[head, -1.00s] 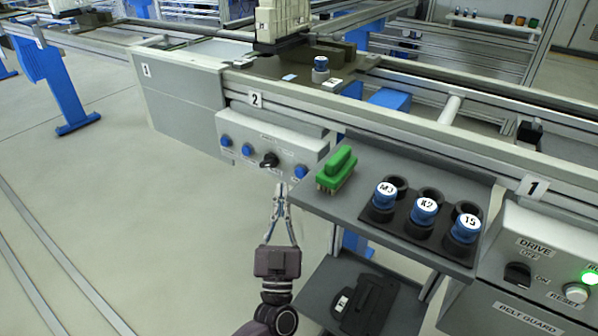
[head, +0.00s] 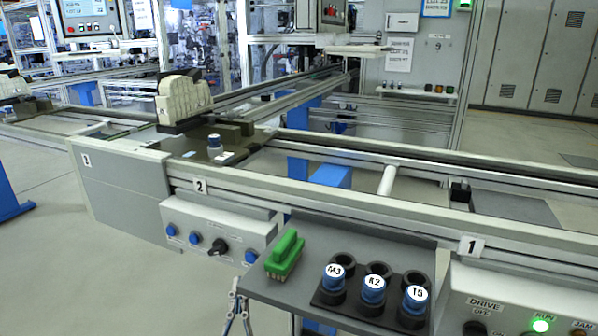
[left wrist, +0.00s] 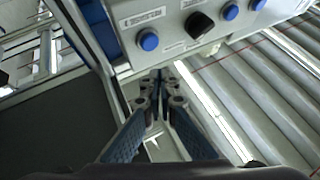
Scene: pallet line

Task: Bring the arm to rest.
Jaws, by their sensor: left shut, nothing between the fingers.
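My left gripper (head: 235,308) shows at the bottom of the head view, below the control box and left of the grey shelf. Its fingers are together with nothing between them. In the left wrist view the gripper (left wrist: 158,80) points at the lower edge of the control box (left wrist: 180,22), with its black knob (left wrist: 199,25) and blue buttons beyond the fingertips. I cannot tell whether the tips touch the box. Most of the left arm is out of the head view. My right gripper is not in view.
A grey shelf (head: 262,294) holds a green brush (head: 285,252) and several labelled blue-capped pieces in a black holder (head: 333,297). The control box (head: 215,222) hangs under the conveyor rail (head: 330,203). A drive panel (head: 500,310) stands at right.

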